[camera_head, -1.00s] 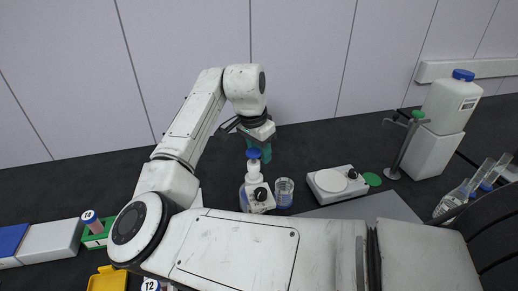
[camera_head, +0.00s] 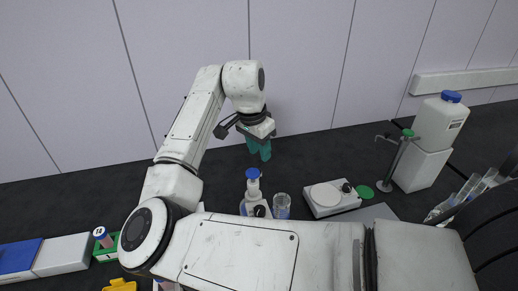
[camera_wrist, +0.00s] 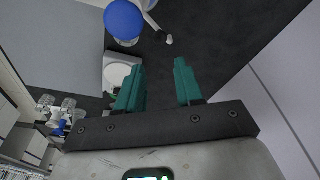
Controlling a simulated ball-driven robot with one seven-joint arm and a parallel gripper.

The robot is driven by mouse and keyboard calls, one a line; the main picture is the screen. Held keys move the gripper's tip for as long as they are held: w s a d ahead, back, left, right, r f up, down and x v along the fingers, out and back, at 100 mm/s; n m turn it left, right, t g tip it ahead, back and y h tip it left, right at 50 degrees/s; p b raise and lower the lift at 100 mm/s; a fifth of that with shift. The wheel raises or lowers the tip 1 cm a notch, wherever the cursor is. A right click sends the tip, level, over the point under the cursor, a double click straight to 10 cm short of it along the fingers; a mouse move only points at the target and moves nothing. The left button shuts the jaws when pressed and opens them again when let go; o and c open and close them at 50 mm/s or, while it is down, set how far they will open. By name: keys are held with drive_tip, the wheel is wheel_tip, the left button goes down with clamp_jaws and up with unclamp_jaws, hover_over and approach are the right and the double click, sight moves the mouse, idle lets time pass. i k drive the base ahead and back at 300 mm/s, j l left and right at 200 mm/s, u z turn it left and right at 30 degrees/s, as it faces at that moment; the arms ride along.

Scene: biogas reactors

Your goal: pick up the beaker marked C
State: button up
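A clear glass beaker (camera_head: 282,206) stands on the dark bench, partly hidden behind my arm; no letter on it is readable. I cannot tell whether it is the one marked C. It does not show clearly in the wrist view. My gripper (camera_head: 259,150) hangs above and behind a bottle with a blue cap (camera_head: 252,174), just left of the beaker. In the wrist view my gripper (camera_wrist: 158,80) has its two teal fingers apart with nothing between them.
A white device with a round plate (camera_head: 326,197) stands right of the beaker, with a green disc (camera_head: 365,192) beside it. A stand (camera_head: 397,165) and a white canister (camera_head: 438,122) are further right. Glassware stands at the right edge. A wall closes the back.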

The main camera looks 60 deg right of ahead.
sight(282, 202)
drive_tip(key=z, duration=0.9)
